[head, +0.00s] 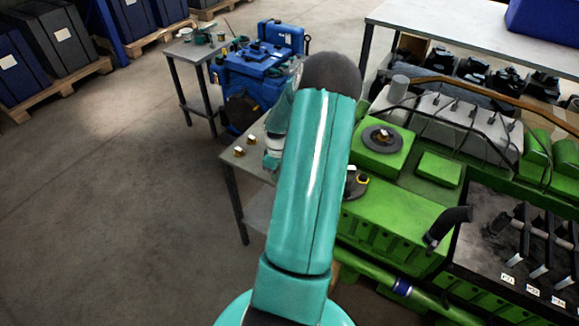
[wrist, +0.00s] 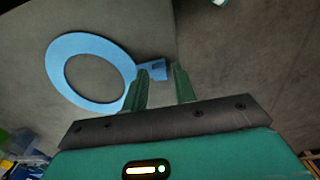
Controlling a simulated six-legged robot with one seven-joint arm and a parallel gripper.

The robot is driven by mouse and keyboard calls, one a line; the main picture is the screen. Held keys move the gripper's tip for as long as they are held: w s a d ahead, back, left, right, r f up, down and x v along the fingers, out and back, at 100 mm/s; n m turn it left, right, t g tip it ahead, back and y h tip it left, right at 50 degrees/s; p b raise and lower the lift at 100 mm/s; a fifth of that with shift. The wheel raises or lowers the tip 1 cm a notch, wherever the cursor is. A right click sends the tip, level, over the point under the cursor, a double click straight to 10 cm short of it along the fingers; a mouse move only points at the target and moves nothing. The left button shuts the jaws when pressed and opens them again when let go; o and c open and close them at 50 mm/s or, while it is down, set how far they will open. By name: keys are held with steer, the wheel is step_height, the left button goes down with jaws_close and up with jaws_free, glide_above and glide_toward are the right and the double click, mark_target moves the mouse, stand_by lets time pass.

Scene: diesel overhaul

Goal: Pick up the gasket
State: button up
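The gasket (wrist: 62,89) is a flat light-blue ring with a small tab on its right side, in the left half of the wrist view. My gripper (wrist: 163,72) shows two green fingers standing apart, with a gap between them. The tab lies at the fingertips, partly behind the left finger, and its end reaches into the gap. I cannot tell whether a finger touches it. The ring extends left of the gripper. In the head view my teal arm hides the gripper, and I cannot make out the gasket there.
A green engine (head: 395,222) stands right of my arm. A small table (head: 231,176) with small parts is partly behind the arm. A blue engine (head: 262,65) stands farther back beside another table (head: 190,52). The floor (head: 110,190) at left is clear.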

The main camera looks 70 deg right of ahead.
steer(key=shift+f, duration=0.25)
jaws_close()
steer(key=shift+r, duration=0.2)
